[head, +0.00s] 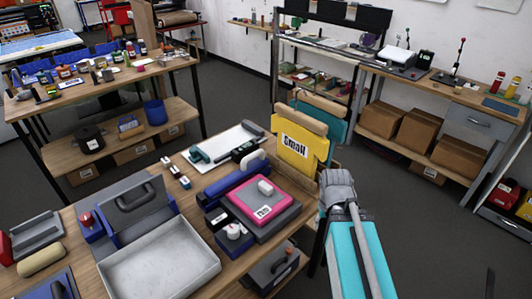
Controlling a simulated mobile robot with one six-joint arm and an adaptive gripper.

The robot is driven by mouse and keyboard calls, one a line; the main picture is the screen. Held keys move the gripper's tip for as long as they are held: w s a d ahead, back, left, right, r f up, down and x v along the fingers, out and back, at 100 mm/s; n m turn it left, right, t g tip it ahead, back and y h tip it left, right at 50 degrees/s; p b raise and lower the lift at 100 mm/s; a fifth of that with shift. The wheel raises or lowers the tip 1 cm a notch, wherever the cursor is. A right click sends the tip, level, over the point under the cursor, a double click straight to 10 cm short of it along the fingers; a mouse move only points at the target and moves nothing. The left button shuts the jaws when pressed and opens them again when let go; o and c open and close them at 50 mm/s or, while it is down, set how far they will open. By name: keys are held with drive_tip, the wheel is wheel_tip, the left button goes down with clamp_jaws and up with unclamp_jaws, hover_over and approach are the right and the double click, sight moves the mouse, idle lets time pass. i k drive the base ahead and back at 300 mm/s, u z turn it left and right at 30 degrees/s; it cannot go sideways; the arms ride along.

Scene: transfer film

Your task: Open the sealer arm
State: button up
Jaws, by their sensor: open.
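A long blue bar device (234,184) lies on the front table, with a pale rounded handle (252,160) at its far end. It looks like the sealer, with its arm lying down along the base. A pink pad (262,207) on a grey block stands beside it and hides part of its near right side. My gripper (338,184) is at the table's right edge, right of the pink pad and apart from the blue bar. Its fingertips are hard to make out, and nothing shows held in it.
A grey tray (160,262) and a dark hinged device (134,203) stand on the left. A white board (222,145) lies behind the bar. Open floor lies beyond the table.

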sight(246, 171)
drive_tip(key=z, duration=0.55)
drive_tip(key=k, duration=0.9)
drive_tip(key=u, duration=0.9)
drive_tip(key=i, duration=1)
drive_tip(key=z, duration=0.05)
